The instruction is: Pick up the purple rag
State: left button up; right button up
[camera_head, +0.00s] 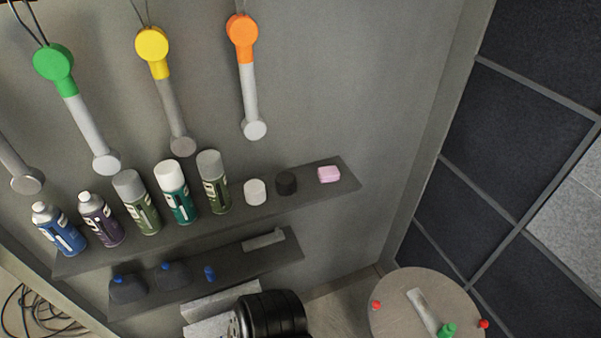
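I cannot make out a clear purple rag. A small pale pink-lilac block (328,174) sits at the right end of the upper dark shelf (345,184); whether it is a folded rag I cannot tell. A can with a purple body (101,220) stands toward the left end of the same shelf. Neither of my grippers shows in the head view.
Other spray cans (175,190), a white jar (255,192) and a black jar (286,183) share the upper shelf. Dark caps (128,289) sit on the lower shelf. Coloured hanging tools (243,75) are above. A round table (392,312) and a black wheel-like object (272,314) are below.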

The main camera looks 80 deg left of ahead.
aim_at(328, 174)
jog(key=u, duration=3.15)
jog(key=i, duration=0.3)
jog(key=z, duration=0.05)
